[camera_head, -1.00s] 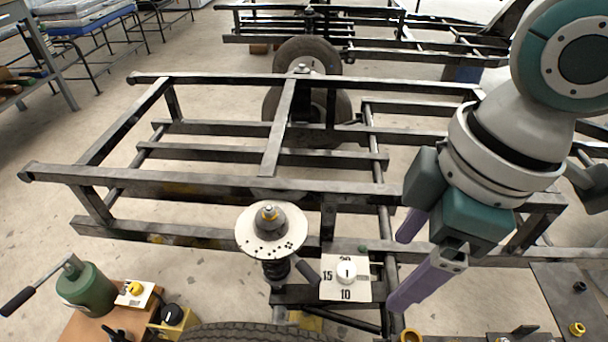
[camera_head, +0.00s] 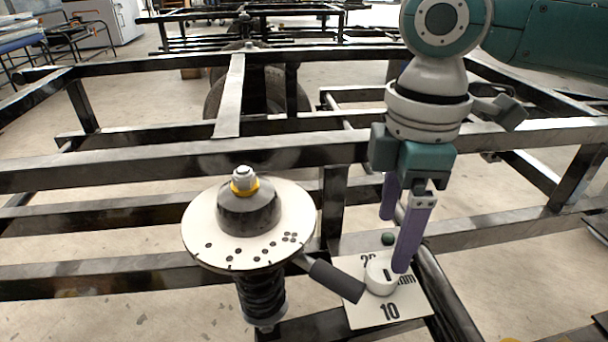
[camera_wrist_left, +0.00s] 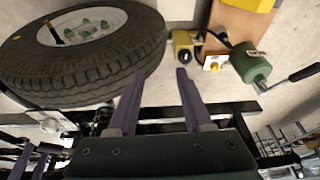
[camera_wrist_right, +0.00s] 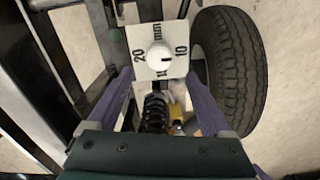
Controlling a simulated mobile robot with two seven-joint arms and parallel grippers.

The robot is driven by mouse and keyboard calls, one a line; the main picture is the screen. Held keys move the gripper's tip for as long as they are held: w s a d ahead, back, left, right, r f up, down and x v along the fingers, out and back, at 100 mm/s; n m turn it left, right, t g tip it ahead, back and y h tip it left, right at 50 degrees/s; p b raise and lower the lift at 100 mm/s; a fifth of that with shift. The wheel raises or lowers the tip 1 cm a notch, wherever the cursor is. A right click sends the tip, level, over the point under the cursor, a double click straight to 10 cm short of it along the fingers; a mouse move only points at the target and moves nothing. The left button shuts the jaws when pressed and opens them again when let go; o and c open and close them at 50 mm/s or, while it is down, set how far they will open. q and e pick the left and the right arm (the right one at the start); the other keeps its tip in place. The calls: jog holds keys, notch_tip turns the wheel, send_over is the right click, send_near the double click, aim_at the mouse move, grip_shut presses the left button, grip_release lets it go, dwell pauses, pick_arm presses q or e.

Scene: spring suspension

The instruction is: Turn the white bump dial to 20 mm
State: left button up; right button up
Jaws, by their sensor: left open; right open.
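The white bump dial (camera_head: 381,274) sits on a white plate (camera_head: 412,305) with printed numbers; 10 is at its near edge and the 20 is partly covered. The dial also shows in the right wrist view (camera_wrist_right: 159,56), between 20 on the left and 10 on the right. A short dark mark is on its top; its exact reading is unclear. My right gripper (camera_head: 394,242) is open above the dial, one finger overlapping its right edge in the head view; contact cannot be told.
A spring strut with a round white top plate (camera_head: 203,235) stands left of the dial, and a dark-gripped handle (camera_head: 336,281) sticks out between them. A green knob (camera_head: 388,239) is behind the dial. Black frame bars surround this.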

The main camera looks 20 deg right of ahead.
aim_at(383, 268)
notch_tip(383, 268, down, 8)
jog(key=b, duration=0.5)
jog(key=shift+f, duration=0.2)
jog(key=shift+r, duration=0.1)
grip_shut()
